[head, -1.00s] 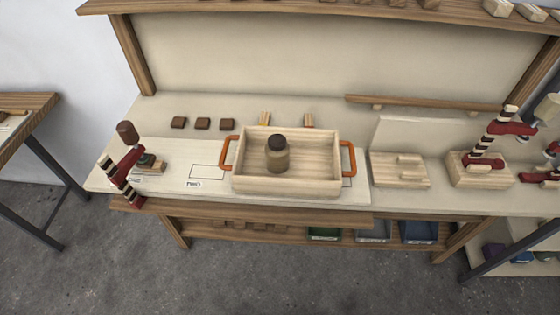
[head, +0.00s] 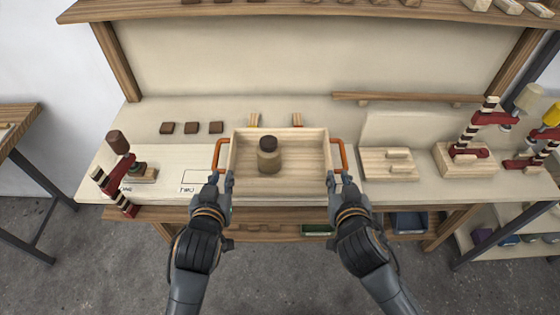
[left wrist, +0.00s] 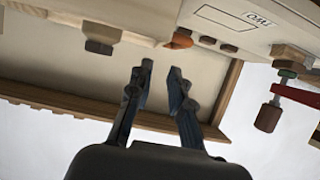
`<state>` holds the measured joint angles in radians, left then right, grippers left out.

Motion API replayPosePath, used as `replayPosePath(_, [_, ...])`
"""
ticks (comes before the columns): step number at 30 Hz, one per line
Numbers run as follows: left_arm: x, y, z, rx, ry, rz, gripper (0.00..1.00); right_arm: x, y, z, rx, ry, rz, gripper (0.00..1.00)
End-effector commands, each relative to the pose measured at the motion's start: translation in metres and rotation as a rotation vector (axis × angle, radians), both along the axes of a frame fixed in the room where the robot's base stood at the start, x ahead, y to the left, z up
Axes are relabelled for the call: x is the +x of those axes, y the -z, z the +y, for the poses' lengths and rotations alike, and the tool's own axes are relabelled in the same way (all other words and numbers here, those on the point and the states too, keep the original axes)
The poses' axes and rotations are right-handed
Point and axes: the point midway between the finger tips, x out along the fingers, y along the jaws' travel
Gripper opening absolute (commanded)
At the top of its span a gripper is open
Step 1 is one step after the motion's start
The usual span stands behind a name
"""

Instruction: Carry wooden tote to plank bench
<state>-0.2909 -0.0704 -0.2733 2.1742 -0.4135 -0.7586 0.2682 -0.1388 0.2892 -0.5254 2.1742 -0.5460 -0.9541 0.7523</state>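The pale wooden tote (head: 300,183) stands on the workbench's light top (head: 150,195), with an orange handle at each end. A brown-capped jar (head: 269,158) stands inside it. My left gripper (head: 221,182) is open just in front of the left handle (head: 220,152). In the left wrist view its fingertips (left wrist: 161,68) are apart with nothing between them, and the orange handle (left wrist: 179,40) lies beyond them. My right gripper (head: 338,181) is open near the right handle (head: 340,153). A wooden-topped table (head: 22,118), possibly the plank bench, is cut off at the left edge.
A red clamp (head: 118,176) stands at the workbench's front left corner. Several dark blocks (head: 192,128) lie behind the tote's left side. A slotted wooden block (head: 390,165) sits close to the right handle, with more clamps further right. Bare floor lies between the workbench and left table.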

Motion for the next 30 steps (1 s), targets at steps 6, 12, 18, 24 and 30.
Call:
replayPosePath(6, [0.001, -0.002, -0.001, -0.001, 0.001, -0.008, 0.2, 0.001, -0.002, 0.001, 0.005, -0.001, -0.007, 0.2])
replayPosePath(12, [0.007, 0.0, -0.001, 0.001, 0.001, -0.008, 0.2, 0.006, 0.001, 0.001, 0.003, -0.001, -0.007, 0.2])
replayPosePath(18, [0.034, 0.011, 0.0, 0.001, 0.0, -0.008, 0.2, 0.034, 0.012, 0.0, 0.001, -0.001, -0.007, 0.2])
replayPosePath(24, [0.071, 0.027, -0.001, 0.001, 0.001, -0.006, 0.2, 0.071, 0.027, 0.001, -0.001, -0.001, -0.006, 0.2])
replayPosePath(30, [0.103, 0.041, 0.0, 0.001, 0.0, -0.005, 0.2, 0.103, 0.041, 0.0, 0.002, 0.0, -0.005, 0.2])
